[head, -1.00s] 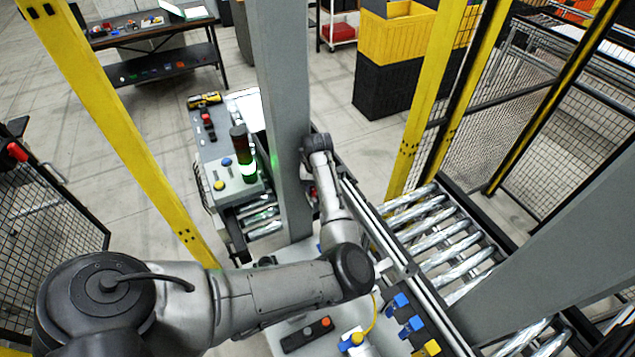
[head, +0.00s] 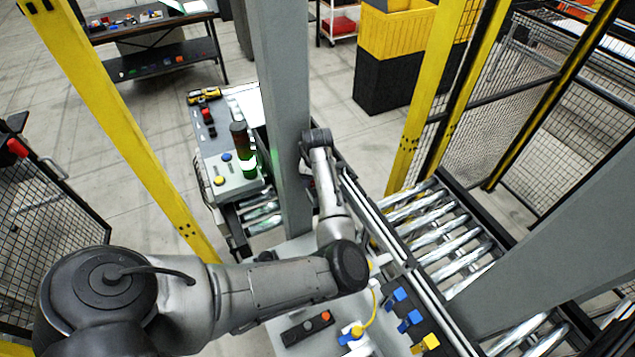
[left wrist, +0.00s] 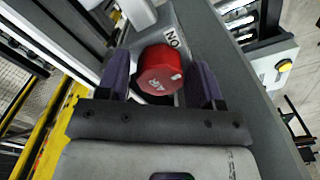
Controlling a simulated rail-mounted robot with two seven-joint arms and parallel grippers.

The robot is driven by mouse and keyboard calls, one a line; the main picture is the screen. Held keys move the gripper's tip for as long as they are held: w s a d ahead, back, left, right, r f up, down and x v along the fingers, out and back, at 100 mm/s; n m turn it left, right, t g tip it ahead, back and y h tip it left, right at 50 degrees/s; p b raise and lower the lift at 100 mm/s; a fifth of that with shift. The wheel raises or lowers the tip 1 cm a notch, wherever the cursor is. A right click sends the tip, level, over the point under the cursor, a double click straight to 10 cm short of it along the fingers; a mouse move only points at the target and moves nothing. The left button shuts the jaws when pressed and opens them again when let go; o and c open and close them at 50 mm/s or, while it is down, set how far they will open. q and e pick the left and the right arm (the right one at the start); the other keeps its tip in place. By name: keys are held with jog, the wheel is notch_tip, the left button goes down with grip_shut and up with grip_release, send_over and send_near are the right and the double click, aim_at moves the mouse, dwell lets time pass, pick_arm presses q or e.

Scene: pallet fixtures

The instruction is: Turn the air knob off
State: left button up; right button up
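Whether a finger touches the knob is hard to tell. In the head view my left arm reaches to the grey post (head: 283,130); its gripper and the knob are hidden there. My right gripper is not in view.
A control box with a signal tower (head: 241,150) stands left of the post. A roller conveyor (head: 440,235) runs at right. Yellow frame posts (head: 125,135) and mesh fencing (head: 500,130) surround the cell. Blue and yellow parts (head: 410,320) sit at the bottom.

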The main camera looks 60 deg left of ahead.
pick_arm(q)
jog(key=shift+o, duration=0.7)
jog(key=shift+r, duration=0.2)
notch_tip(320, 180, up, 13)
jog(key=b, duration=0.2)
jog(key=shift+r, duration=0.2)
